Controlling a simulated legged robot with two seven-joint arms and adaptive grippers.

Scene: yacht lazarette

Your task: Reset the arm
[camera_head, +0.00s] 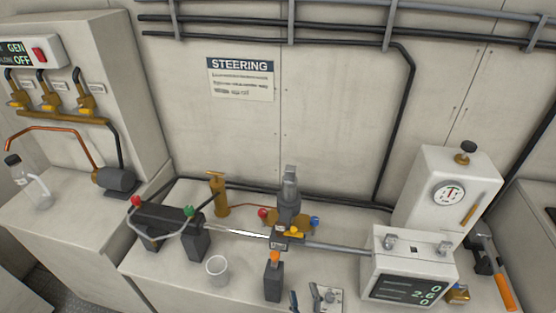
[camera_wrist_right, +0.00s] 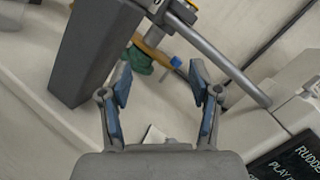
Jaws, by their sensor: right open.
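My right gripper (camera_head: 304,298) is at the bottom edge of the head view, in front of the bench-top machinery. It is open and empty, with its two blue-padded fingers spread apart in the right wrist view (camera_wrist_right: 162,84). Only its fingertips show in the head view. A grey block (camera_wrist_right: 95,50) and a metal rod (camera_wrist_right: 220,57) lie beyond the fingers in the wrist view, apart from them as far as I can tell. My left gripper is out of view.
A steering ram (camera_head: 165,215) and a rod (camera_head: 335,248) cross the bench. A clear cup (camera_head: 217,270), an orange-topped dark post (camera_head: 273,278) and a display box (camera_head: 410,270) stand near the front. A hammer (camera_head: 498,275) lies at right.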

